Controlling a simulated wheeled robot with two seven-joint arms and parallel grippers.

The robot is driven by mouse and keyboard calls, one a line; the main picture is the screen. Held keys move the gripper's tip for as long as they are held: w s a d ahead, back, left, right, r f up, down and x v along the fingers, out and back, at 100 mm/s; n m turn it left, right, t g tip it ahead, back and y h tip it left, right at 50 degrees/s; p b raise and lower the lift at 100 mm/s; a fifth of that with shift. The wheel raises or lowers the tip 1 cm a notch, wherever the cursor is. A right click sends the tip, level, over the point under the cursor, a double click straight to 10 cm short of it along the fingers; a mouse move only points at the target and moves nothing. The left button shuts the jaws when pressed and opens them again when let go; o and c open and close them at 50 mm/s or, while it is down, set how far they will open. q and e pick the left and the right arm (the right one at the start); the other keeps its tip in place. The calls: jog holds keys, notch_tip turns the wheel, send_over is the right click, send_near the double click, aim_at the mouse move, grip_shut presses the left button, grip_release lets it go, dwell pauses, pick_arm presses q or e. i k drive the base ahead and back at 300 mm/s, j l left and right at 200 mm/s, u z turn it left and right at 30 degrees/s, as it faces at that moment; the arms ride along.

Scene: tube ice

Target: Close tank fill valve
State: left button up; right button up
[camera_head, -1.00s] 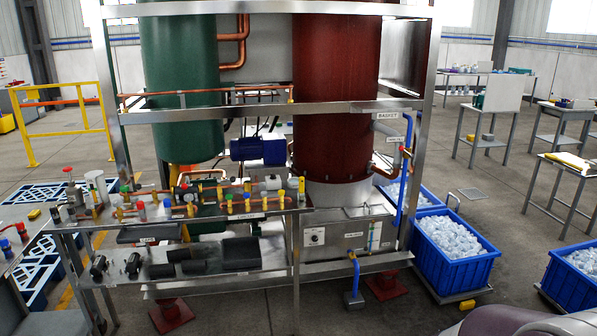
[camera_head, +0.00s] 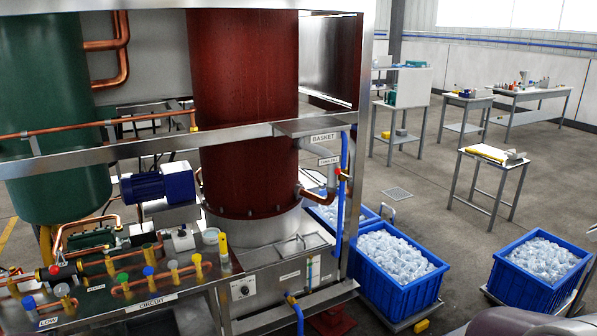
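A small valve with a red and yellow handle (camera_head: 343,177) sits on the upright blue pipe (camera_head: 341,212) at the right front post of the machine frame. A small label (camera_head: 328,161) beside it is too small to read, so I cannot tell for sure that this is the tank fill valve. Whether it is open or closed is too small to tell. A yellow fitting (camera_head: 291,299) joins another blue pipe low on the steel tank (camera_head: 265,283). Neither of my grippers is in view.
The dark red cylinder (camera_head: 245,115) stands above the steel tank. A bench of copper pipes and coloured valves (camera_head: 150,280) is at lower left. Blue crates of ice (camera_head: 400,290) (camera_head: 525,290) stand on the floor at right. Bare floor lies behind them before the tables (camera_head: 495,160).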

aim_at(337, 170)
jog(key=i+l+z, duration=0.2)
jog(key=i+z, duration=0.15)
jog(key=z, duration=0.15)
jog(key=i+z, duration=0.8)
jog(key=z, duration=0.15)
jog(key=i+l, duration=0.1)
jog(key=i, duration=0.55)
jog(key=i+l+u, duration=0.1)
jog(key=i, duration=0.6)
jog(key=i+l, duration=0.15)
jog(key=i, duration=0.5)
jog(key=i+u, duration=0.1)
jog(key=u, duration=0.4)
jog(key=i+u, duration=0.1)
jog(key=u, duration=0.35)
jog(key=i+l+u, duration=0.1)
jog(key=u, duration=0.4)
jog(key=i+l+u, duration=0.1)
jog(key=u, duration=0.35)
jog(key=l+u, duration=0.15)
jog(key=u, duration=0.35)
jog(key=l+u, duration=0.15)
jog(key=u, duration=0.3)
jog(key=l+u, duration=0.2)
jog(key=u, duration=0.7)
jog(key=i+l, duration=0.05)
